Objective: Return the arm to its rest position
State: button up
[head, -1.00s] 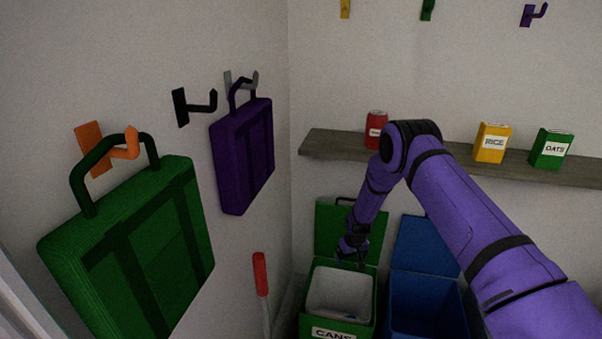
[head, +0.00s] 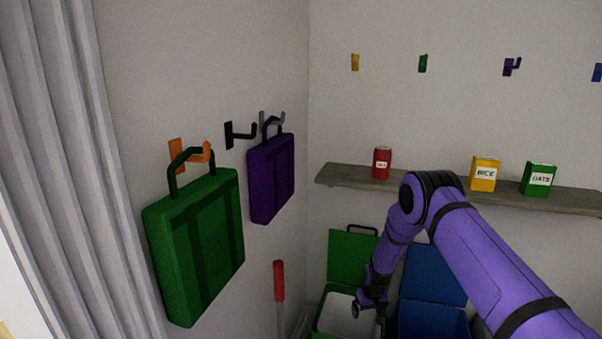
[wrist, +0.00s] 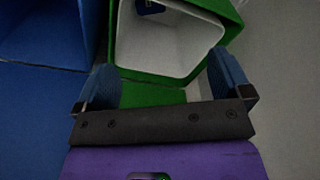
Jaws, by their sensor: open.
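My purple arm reaches forward from the lower right in the head view, bent at the elbow, with its forearm hanging down. My gripper (head: 368,308) is low, in front of the open green bin (head: 352,256). In the wrist view my gripper (wrist: 165,88) has its two blue-padded fingers wide apart with nothing between them. The green bin with its white liner (wrist: 165,45) lies beyond the fingertips. A small dark item with a blue part (wrist: 150,6) shows inside the liner; I cannot tell what it is.
An open blue bin (head: 432,275) stands right of the green one. A shelf (head: 340,177) holds a red can (head: 382,163), a rice box (head: 484,174) and an oats box (head: 538,179). Green (head: 196,245) and purple (head: 271,178) bags hang left, above a red-handled tool (head: 279,281).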

notch_tip(320, 180, up, 23)
jog(key=d, duration=0.1)
jog(key=s+d+r+m+t, duration=0.1)
jog(key=s+r, duration=0.4)
jog(key=r, duration=0.6)
jog(key=s+d+r+t, duration=0.1)
jog(key=s+r, duration=0.4)
jog(key=r, duration=0.7)
jog(key=s+d+r, duration=0.2)
jog(key=s+r, duration=1.1)
jog(key=s, duration=0.3)
jog(key=s+d+r+m+t, duration=0.1)
jog(key=s, duration=2)
jog(key=shift+d+r+t, duration=0.2)
jog(key=shift+d+t, duration=0.15)
jog(key=shift+t, duration=0.05)
